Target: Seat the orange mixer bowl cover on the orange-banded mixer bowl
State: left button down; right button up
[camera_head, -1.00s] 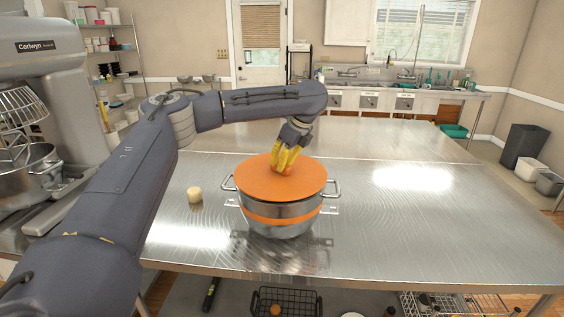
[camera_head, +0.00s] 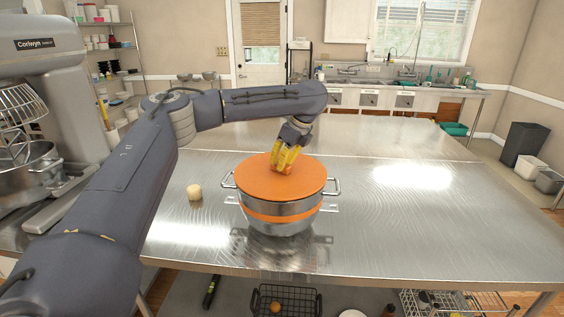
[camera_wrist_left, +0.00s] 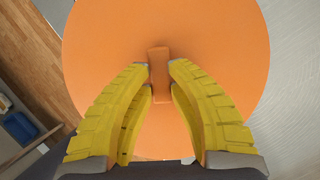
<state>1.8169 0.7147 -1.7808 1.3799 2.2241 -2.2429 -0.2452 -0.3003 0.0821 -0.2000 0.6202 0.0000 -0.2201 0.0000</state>
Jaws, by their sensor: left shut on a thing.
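The orange mixer bowl cover (camera_head: 258,183) lies over the top of the steel, orange-banded mixer bowl (camera_head: 283,223) on the metal table. It looks about level with the rim, but I cannot tell whether it is fully seated all round. My left gripper (camera_head: 284,168) is above the cover, its yellow fingers shut on the cover's knob. In the left wrist view the cover (camera_wrist_left: 225,50) fills the middle, and the fingertips of the left gripper (camera_wrist_left: 160,68) are on either side of the orange bar-shaped knob (camera_wrist_left: 158,60). The bowl's inside is hidden. My right gripper is not in view.
A large stand mixer (camera_head: 50,90) is at the far left. The steel table (camera_head: 430,220) is clear to the right. A wire basket (camera_head: 286,300) is below the front edge.

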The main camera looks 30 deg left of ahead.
pick_arm(q)
jog(key=shift+f, duration=0.3)
jog(key=c, duration=1.2)
grip_release()
